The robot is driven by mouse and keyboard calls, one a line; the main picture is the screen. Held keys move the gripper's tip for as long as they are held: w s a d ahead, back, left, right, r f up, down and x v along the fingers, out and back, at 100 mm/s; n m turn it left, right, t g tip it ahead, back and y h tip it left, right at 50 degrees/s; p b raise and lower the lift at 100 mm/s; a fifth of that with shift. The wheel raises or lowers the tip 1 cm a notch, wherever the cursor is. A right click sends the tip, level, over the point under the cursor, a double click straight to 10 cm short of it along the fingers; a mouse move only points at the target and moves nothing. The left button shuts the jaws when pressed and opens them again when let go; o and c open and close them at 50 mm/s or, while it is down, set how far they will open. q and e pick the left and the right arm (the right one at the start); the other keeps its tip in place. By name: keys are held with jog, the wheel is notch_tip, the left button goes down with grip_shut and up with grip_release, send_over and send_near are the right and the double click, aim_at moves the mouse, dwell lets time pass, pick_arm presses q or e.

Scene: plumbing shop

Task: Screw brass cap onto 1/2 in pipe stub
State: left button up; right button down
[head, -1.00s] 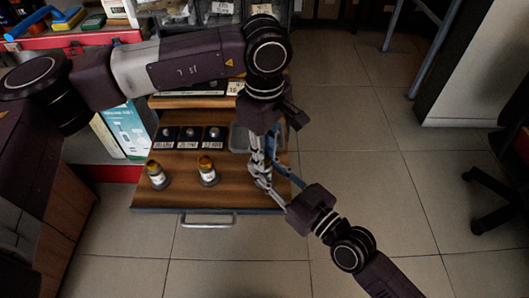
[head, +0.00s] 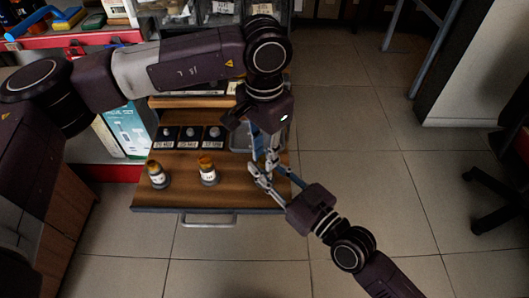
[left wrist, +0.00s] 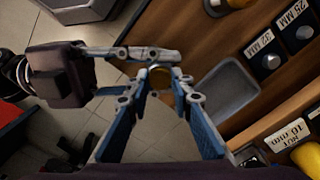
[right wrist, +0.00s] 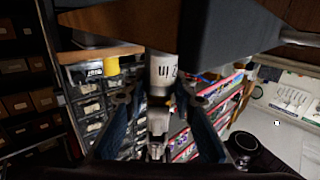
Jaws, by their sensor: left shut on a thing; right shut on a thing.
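My left gripper (head: 262,152) is above the right part of the wooden board (head: 180,192). In the left wrist view its fingertips (left wrist: 163,82) are shut on a round brass cap (left wrist: 160,75). My right gripper (head: 268,180) reaches in from the lower right and its fingers meet the left fingers at the same spot. In the right wrist view its fingertips (right wrist: 163,105) are shut on the white-labelled pipe stub (right wrist: 163,72). The fingers hide the contact between cap and stub, so I cannot tell how they are seated.
Two labelled stubs with brass-coloured tops, one left (head: 158,176) and one in the middle (head: 207,171), stand on the board. Several dark labelled pads (head: 190,138) lie behind them. A grey tray (left wrist: 228,92) is close to the grippers.

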pick_arm(q)
jog(key=m, duration=0.4)
jog(key=o, duration=1)
jog(key=shift+r, duration=2.3)
jog(key=shift+c, duration=0.5)
